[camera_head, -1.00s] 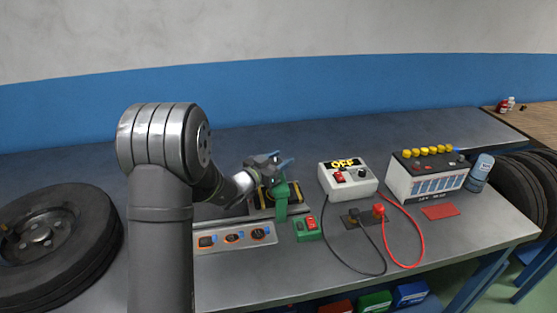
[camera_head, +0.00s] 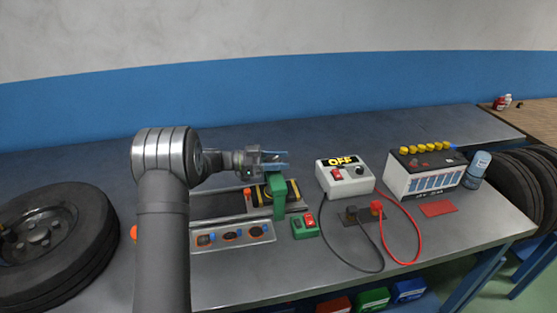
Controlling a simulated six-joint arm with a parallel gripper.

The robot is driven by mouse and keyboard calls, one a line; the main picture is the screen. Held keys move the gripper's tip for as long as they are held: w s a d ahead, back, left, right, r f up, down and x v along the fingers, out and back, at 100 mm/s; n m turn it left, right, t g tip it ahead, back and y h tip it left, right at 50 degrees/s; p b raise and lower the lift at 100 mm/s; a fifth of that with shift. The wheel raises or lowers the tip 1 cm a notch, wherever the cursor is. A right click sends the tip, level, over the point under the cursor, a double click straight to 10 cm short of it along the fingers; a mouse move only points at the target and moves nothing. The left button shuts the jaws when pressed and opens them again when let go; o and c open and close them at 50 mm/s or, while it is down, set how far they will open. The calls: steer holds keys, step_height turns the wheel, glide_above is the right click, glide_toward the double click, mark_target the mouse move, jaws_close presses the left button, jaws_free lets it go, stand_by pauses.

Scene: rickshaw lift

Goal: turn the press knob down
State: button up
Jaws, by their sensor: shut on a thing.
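The green press (camera_head: 278,200) stands upright on the bench, over a yellow-and-black piece at its base. My gripper (camera_head: 280,162) is at the top of the press, its blue-grey fingers pointing right. It is shut on the press knob, which the fingers mostly hide. How far the knob is turned cannot be told.
A tray (camera_head: 215,245) with several small parts lies in front of the press. A green switch box (camera_head: 305,226) is close on its right. A charger reading OFF (camera_head: 345,182), a battery (camera_head: 420,178) and red and black cables stand further right. A tyre (camera_head: 95,250) lies left.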

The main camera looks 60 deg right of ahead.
steer(key=shift+m+g+y, duration=0.4)
steer(key=shift+m+y, duration=0.1)
steer(key=shift+y, duration=0.1)
steer(key=o, duration=1)
steer(key=v, duration=1.7)
steer(key=shift+a, duration=0.15)
steer(key=x, duration=1.7)
